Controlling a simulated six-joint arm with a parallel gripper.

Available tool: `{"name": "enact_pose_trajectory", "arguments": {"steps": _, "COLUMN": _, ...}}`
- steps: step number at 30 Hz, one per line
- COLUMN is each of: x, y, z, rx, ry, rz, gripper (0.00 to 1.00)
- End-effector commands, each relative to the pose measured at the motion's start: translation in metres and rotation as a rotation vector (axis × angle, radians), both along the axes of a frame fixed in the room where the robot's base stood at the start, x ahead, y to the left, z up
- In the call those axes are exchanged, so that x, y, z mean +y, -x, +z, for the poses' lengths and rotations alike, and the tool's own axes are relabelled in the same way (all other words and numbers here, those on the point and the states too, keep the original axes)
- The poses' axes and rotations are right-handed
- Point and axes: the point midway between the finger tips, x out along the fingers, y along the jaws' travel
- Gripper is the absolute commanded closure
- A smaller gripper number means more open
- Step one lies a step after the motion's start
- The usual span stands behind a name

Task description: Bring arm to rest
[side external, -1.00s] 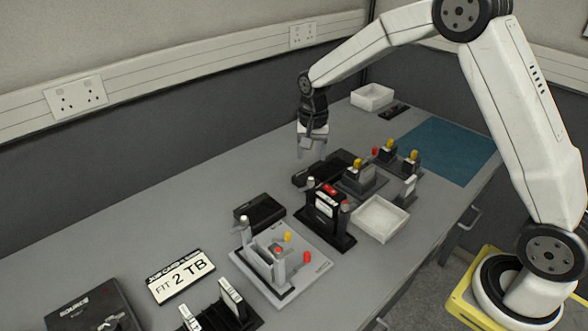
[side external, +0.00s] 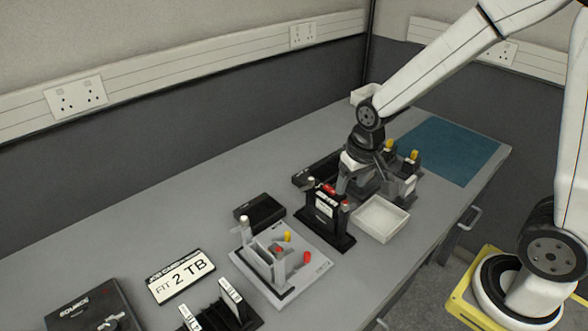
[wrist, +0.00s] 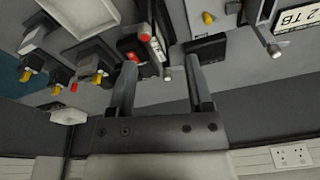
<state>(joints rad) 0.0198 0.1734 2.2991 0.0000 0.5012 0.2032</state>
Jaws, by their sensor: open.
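My gripper (side external: 347,181) hangs over the bench beside the black rack (side external: 327,222) that holds white-labelled modules. In the wrist view its two fingers (wrist: 160,88) are apart with nothing held between them. The red-capped part (wrist: 144,37) and the rack's posts show beyond the fingertips. In the side external view my wrist hides part of the grey fixtures behind it, and I cannot tell how close the fingertips are to the rack.
A white tray (side external: 380,219) stands right of the rack. A grey fixture (side external: 282,262) with red and yellow knobs, a black box (side external: 259,212) and a "FIT 2 TB" card (side external: 181,276) lie toward the front. The blue mat (side external: 447,151) at the back right is clear.

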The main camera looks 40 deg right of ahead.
Motion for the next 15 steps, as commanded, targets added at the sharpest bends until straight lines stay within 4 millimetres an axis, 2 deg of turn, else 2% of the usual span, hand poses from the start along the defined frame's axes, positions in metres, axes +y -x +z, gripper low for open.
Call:
{"name": "enact_pose_trajectory", "arguments": {"steps": 1, "x": 0.002, "y": 0.013, "z": 0.000, "rx": -0.011, "ry": 0.006, "rz": 0.038, "gripper": 0.35}}
{"name": "enact_pose_trajectory", "arguments": {"steps": 6, "x": 0.005, "y": 0.046, "z": -0.004, "rx": -0.044, "ry": 0.026, "rz": 0.149, "gripper": 0.35}}
{"name": "enact_pose_trajectory", "arguments": {"steps": 10, "x": 0.006, "y": 0.060, "z": -0.007, "rx": -0.058, "ry": 0.037, "rz": 0.200, "gripper": 0.35}}
{"name": "enact_pose_trajectory", "arguments": {"steps": 15, "x": 0.007, "y": 0.067, "z": -0.008, "rx": -0.064, "ry": 0.042, "rz": 0.221, "gripper": 0.35}}
